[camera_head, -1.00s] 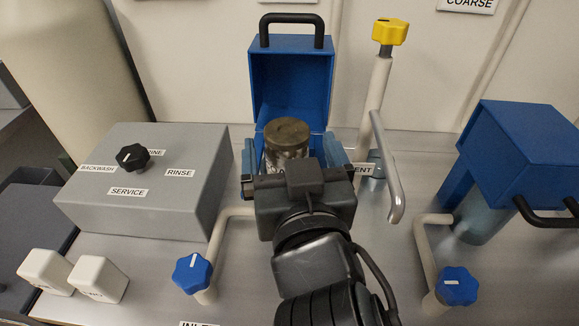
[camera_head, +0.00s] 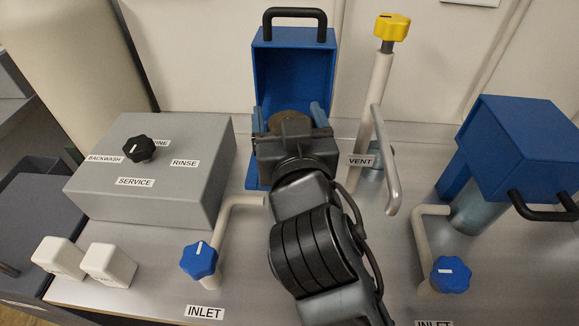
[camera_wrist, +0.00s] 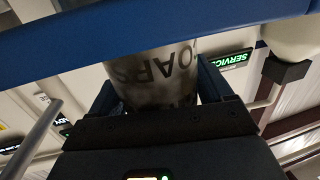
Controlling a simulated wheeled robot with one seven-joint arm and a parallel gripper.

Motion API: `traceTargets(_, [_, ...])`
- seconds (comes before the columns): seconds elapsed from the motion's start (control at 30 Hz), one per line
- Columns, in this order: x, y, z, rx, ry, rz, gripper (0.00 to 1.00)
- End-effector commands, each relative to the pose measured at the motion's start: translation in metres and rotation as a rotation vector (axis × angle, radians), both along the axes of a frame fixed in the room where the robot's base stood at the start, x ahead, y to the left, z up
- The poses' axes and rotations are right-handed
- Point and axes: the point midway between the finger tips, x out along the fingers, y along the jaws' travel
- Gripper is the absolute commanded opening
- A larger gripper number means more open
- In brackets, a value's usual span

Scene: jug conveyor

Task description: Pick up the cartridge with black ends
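A cartridge (camera_head: 290,122) with a dark, brownish top and mottled sides stands inside the open blue housing (camera_head: 293,78). In the wrist view the cartridge (camera_wrist: 155,78) shows a label reading "COARS", upside down, and its lower part is dark. My gripper (camera_head: 290,110) reaches into the housing, with one blue finger on each side of the cartridge. In the wrist view both fingers of my gripper (camera_wrist: 157,95) sit against its sides, with no clear gap. The cartridge's lower end is hidden. No plainly black end is visible in the head view.
A vent pipe with a yellow knob (camera_head: 392,27) and a grey handle (camera_head: 385,160) stand just right of the housing. A grey control box (camera_head: 150,185) is on the left. Another blue housing (camera_head: 515,150) is on the right. Blue inlet knobs (camera_head: 199,260) stand nearer.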

Motion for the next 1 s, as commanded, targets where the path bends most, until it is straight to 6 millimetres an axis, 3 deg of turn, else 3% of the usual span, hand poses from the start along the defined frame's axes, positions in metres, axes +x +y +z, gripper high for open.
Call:
traceTargets(0.07, [-0.0001,0.0001,0.0000,0.000,0.000,0.000,0.72])
traceTargets(0.6, [-0.0002,0.0002,0.0000,0.000,0.000,0.000,0.20])
traceTargets(1.0, [0.0001,0.0003,0.0076,0.002,-0.003,0.001,0.20])
